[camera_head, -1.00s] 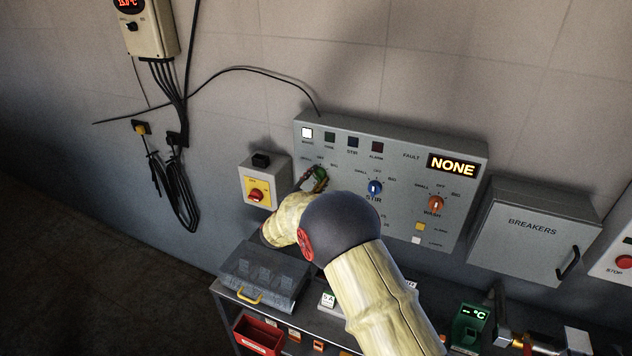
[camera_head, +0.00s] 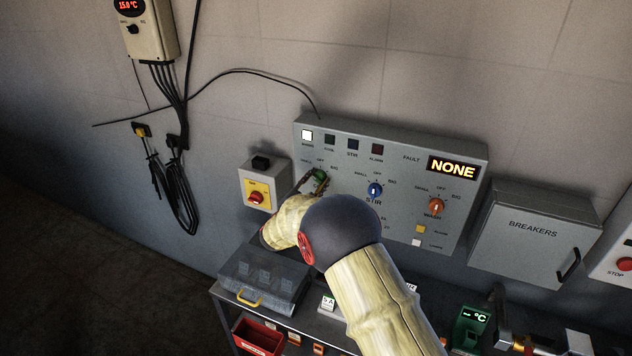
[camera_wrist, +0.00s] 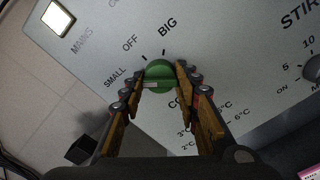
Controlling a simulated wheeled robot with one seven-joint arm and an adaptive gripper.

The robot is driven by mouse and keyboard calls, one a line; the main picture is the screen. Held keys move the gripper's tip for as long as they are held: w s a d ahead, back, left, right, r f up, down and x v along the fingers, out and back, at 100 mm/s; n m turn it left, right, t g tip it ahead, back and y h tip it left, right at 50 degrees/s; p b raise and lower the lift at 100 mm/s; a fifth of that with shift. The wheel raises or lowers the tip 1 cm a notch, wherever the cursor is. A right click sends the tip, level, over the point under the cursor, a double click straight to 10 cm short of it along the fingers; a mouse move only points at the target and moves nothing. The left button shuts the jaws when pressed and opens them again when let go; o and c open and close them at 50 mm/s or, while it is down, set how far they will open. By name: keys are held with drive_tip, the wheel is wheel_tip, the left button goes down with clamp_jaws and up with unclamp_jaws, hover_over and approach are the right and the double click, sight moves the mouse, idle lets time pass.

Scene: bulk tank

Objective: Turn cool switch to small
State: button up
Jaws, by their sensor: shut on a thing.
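The cool switch is a round green knob (camera_head: 320,175) at the left of the grey control panel, partly covered by my gripper in the head view. In the wrist view the knob (camera_wrist: 160,72) sits between the two fingertips of my gripper (camera_wrist: 161,82), which is shut on it from both sides. A white mark on the knob points left in that view, roughly toward the side of the word SMALL (camera_wrist: 115,78). OFF (camera_wrist: 130,44) and BIG (camera_wrist: 167,27) are printed above it. The tick at SMALL is hidden or unclear.
The blue stir knob (camera_head: 375,190) and orange wash knob (camera_head: 436,205) are to the right. A shelf with a clear-lidded case (camera_head: 262,270) lies below. The breakers box (camera_head: 535,235) is farther right.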

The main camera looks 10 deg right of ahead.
drive_tip(key=o, duration=1.2)
drive_tip(key=shift+c, duration=0.2)
drive_tip(key=shift+a, duration=0.1)
drive_tip(key=v, duration=1.2)
